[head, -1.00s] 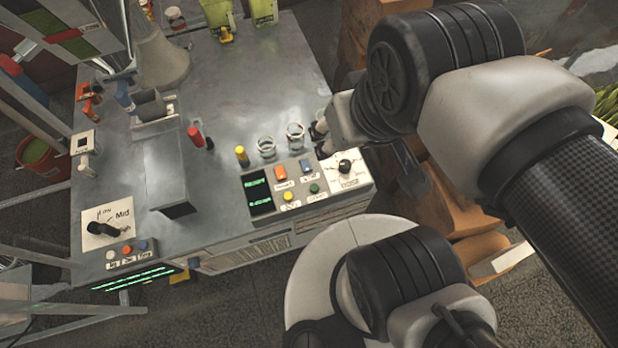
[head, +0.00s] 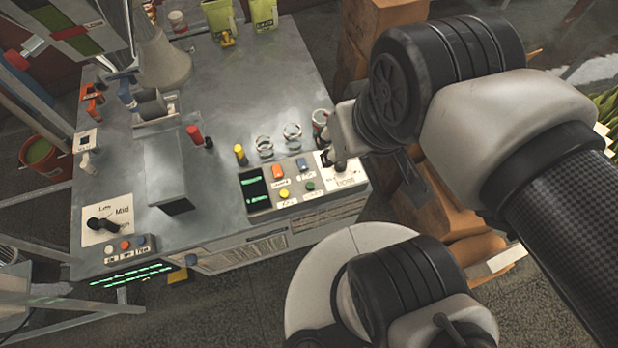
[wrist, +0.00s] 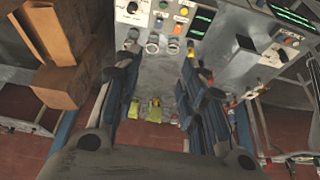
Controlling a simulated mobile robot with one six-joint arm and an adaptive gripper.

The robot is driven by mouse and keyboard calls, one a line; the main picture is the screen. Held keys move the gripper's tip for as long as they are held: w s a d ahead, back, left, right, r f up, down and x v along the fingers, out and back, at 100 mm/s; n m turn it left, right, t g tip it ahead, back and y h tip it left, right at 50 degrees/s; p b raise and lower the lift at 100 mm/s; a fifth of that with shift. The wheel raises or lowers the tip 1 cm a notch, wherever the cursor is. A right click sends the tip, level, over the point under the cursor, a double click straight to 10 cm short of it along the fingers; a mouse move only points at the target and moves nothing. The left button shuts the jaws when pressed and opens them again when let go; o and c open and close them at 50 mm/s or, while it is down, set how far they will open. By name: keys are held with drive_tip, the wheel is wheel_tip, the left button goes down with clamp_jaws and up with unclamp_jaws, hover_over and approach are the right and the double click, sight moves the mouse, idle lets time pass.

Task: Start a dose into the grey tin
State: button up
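My gripper (wrist: 160,68) is open and empty in the wrist view, its dark fingers wide apart. In the head view it is by the right end of the control panel, partly covering the white dial plate (head: 352,181). The panel has a dark display (head: 254,190) with green text, an orange button (head: 277,170), a blue button (head: 302,164), a yellow button (head: 284,194) and a green button (head: 310,186). Two round glass-like rims (head: 264,146) and (head: 292,133) stand behind it, with a darker container (head: 320,118) to their right. I cannot tell which vessel is the grey tin.
A grey metal machine (head: 172,175) stands on the bench (head: 245,90), with a red-topped knob (head: 194,133) and yellow-topped knob (head: 240,153) nearby. A dial marked Mid (head: 104,224) is at left. Yellow-green bags (head: 220,18) stand at the back. Brown boxes (wrist: 55,50) are beside the bench.

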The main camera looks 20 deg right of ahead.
clamp_jaws()
idle(1.4)
